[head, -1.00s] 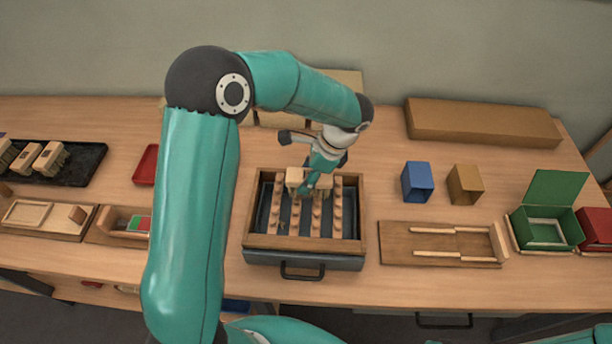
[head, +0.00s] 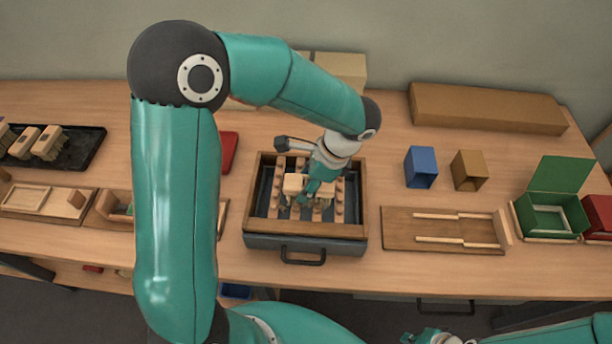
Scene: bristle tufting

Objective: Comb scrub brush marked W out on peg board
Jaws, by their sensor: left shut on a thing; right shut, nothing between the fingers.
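The peg board (head: 261,222) is a wooden-framed tray with a dark bed, rows of light wooden pegs and a black front handle. My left gripper (head: 306,190) is shut on a pale wooden scrub brush (head: 293,185). It holds the brush over the middle of the pegs, with bristles facing down. I cannot tell how deep the bristles sit among the pegs, and no letter W is readable on the brush. My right gripper (head: 436,337) is shut and empty at the bottom edge, partly cut off, away from the board.
A black tray (head: 85,150) with several brushes lies at the far left. A blue box (head: 420,167), a brown box (head: 468,170) and a wooden slide board (head: 440,240) lie right of the peg board. A green open box (head: 545,218) stands further right.

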